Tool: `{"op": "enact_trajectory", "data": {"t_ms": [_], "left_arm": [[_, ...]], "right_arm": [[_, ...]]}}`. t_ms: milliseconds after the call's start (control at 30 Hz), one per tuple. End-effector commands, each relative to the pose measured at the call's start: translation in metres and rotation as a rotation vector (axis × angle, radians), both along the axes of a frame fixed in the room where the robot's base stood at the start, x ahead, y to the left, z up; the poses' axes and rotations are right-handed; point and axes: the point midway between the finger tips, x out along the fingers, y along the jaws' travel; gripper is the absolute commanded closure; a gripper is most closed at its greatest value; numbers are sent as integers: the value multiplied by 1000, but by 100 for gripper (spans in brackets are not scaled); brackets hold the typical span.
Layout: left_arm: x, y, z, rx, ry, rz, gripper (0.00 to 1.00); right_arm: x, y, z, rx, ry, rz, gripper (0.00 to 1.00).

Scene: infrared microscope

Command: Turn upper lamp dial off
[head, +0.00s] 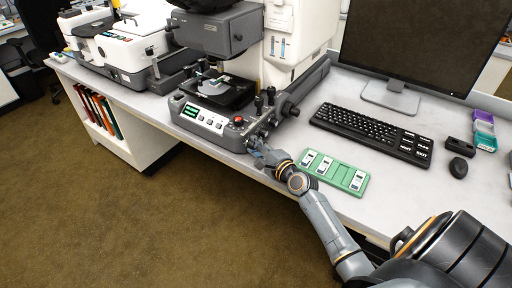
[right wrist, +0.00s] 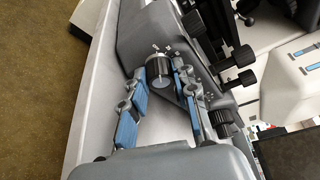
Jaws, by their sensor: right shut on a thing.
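The microscope (head: 212,35) stands on the bench with its control base (head: 205,122) at the front. In the right wrist view, a ridged silver-and-black dial (right wrist: 157,66) with pale marks beside it sits on the base's side. My right gripper (right wrist: 160,76) has its blue-padded fingers on either side of this dial and is shut on it. In the head view the right gripper (head: 257,152) is at the base's right front corner and hides the dial. A second black dial (right wrist: 222,117) is beside the right finger, apart from it. My left gripper is not in view.
A green slide tray (head: 335,173) lies just right of my right wrist. Black focus knobs (head: 290,107) stick out above the gripper. A keyboard (head: 372,133), a mouse (head: 460,168) and a monitor (head: 405,45) stand farther right. The bench's front edge is below my arm.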

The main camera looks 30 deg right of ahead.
Motion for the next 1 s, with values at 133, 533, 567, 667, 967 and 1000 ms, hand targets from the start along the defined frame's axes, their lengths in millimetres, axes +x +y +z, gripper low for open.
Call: {"op": "enact_trajectory", "data": {"t_ms": [133, 533, 567, 667, 967, 1000], "left_arm": [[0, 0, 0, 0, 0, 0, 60], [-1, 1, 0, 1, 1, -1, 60], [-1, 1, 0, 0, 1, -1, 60], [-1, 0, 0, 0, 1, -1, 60], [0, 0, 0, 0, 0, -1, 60], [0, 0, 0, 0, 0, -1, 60]], "right_arm": [[0, 0, -1, -1, 2, 1, 49], [-6, 0, 0, 1, 2, 1, 48], [-9, 0, 0, 1, 2, 1, 48], [-26, 0, 2, 1, 3, 0, 48], [-89, -2, 9, -1, 5, 1, 48], [-96, -2, 11, -1, 5, 1, 48]]}}
